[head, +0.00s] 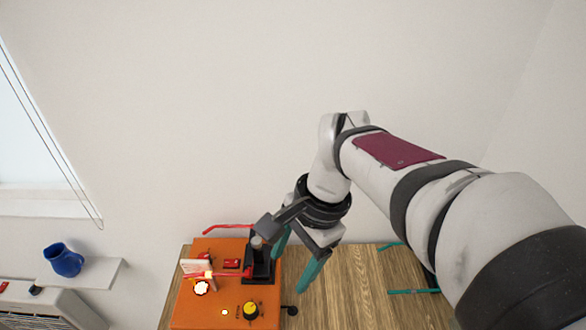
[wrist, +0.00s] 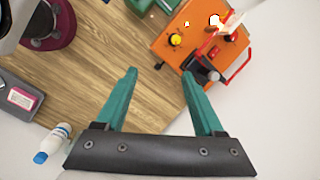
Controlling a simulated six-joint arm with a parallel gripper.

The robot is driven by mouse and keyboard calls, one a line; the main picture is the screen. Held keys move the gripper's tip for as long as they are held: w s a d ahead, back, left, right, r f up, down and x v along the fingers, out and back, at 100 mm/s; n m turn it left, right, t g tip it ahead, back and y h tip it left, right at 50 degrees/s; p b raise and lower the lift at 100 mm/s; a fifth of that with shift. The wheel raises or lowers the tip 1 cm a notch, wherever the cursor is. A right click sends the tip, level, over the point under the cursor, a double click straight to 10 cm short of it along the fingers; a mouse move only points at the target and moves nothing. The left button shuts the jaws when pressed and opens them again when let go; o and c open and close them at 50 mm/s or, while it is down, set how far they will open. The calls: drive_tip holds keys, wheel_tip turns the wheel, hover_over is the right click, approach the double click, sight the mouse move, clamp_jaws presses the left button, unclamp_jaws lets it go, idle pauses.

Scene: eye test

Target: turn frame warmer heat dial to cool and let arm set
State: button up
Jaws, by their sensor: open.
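The orange frame warmer (head: 185,315) stands on the wooden table, and it also shows at the upper right of the wrist view (wrist: 163,46). Its round yellow dial (head: 250,309) sits on the near part of the top; the dial also shows in the wrist view (wrist: 176,39). I cannot read its setting. A bright glowing spot (head: 201,288) is to the dial's left. Red spectacle arms (head: 229,226) are at the warmer, near a black upright fixture (head: 262,274). My gripper (head: 295,260) is open and empty, apart from the dial; its teal fingers (wrist: 158,75) show in the wrist view.
A white bottle with a blue cap (wrist: 53,143), a grey case (wrist: 20,98) and a maroon round object (wrist: 62,28) are at the left of the wrist view. A blue jug (head: 64,260) stands on a white shelf (head: 105,275). Bare wood (wrist: 90,70) lies between.

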drive_tip(key=shift+s+d, duration=0.2)
drive_tip(key=shift+s, duration=0.15)
drive_tip(key=m+y, duration=0.2)
drive_tip(key=m, duration=0.6)
hover_over(205, 256)
drive_tip(key=d, duration=0.6)
wheel_tip(205, 256, down, 6)
drive_tip(key=x, duration=1)
drive_tip(key=d+x, duration=0.1)
drive_tip(key=x, duration=0.4)
drive_tip(key=shift+w+f, duration=0.1)
drive_tip(key=shift+f, duration=0.3)
clamp_jaws()
